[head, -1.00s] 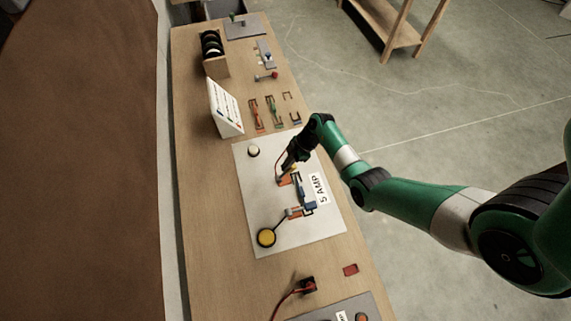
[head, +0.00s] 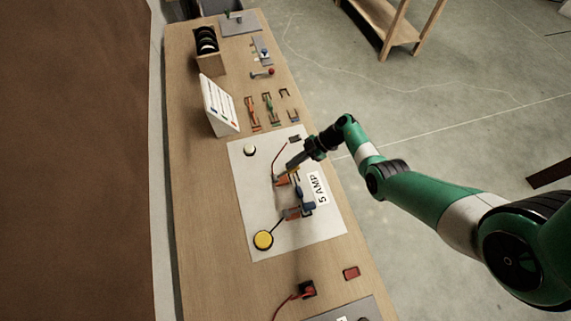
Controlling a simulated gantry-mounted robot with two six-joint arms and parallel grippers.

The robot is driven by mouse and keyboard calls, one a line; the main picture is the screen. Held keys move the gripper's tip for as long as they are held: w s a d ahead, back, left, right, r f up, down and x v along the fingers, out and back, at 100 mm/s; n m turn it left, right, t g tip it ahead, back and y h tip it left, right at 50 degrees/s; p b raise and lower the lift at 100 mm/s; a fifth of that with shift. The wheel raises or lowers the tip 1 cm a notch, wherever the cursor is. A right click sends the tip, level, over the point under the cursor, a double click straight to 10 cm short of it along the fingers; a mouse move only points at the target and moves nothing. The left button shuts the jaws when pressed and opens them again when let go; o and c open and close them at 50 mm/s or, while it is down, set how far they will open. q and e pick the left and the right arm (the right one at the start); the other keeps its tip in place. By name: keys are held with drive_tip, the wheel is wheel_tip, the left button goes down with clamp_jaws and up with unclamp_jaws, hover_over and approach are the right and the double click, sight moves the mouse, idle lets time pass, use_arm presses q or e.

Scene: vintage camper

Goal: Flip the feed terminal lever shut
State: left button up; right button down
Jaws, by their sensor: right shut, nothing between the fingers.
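A white board (head: 244,181) labelled "5 AMP" (head: 317,189) lies on the bench. On it are an upper orange terminal (head: 281,182), a lower orange-and-grey terminal (head: 291,213) and a blue part (head: 307,206) to their right. A red wire (head: 273,160) reaches the upper terminal. My right gripper (head: 291,168) is shut and empty, its fingertips just above and right of the upper terminal. I cannot tell if they touch it. The lever is too small and partly covered to read its position. My left gripper is not in view.
A round yellow part (head: 263,240) on a black lead sits at the board's lower left, and a white knob (head: 249,150) at its upper left. A tilted white card (head: 219,107) stands behind. Small orange and green clips (head: 268,107) lie beyond the board.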

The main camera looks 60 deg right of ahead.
sight(300, 175)
drive_tip(key=f+b, duration=0.1)
drive_tip(key=b, duration=0.1)
drive_tip(key=s+d+f+t+y+b, duration=0.1)
drive_tip(key=f+b, duration=0.1)
drive_tip(key=b, duration=0.1)
drive_tip(key=shift+s+d+f+t+y+b, duration=0.2)
drive_tip(key=shift+s+t+y+b, duration=0.1)
drive_tip(key=shift+y, duration=0.1)
drive_tip(key=shift+s+d+f+t+y+b, duration=0.3)
drive_tip(key=shift+t+y+b, duration=0.4)
drive_tip(key=shift+b, duration=1.15)
drive_tip(key=shift+s+d+f+b, duration=0.1)
drive_tip(key=shift+f+b, duration=0.55)
drive_tip(key=shift+b, duration=0.35)
drive_tip(key=shift+f, duration=0.1)
wheel_tip(300, 175, up, 6)
drive_tip(key=f+p, duration=0.1)
drive_tip(key=p, duration=0.4)
drive_tip(key=f+b+v, duration=0.1)
drive_tip(key=b+v, duration=0.2)
drive_tip(key=v, duration=0.6)
drive_tip(key=shift+s+d+b, duration=0.3)
drive_tip(key=shift+s+d, duration=0.15)
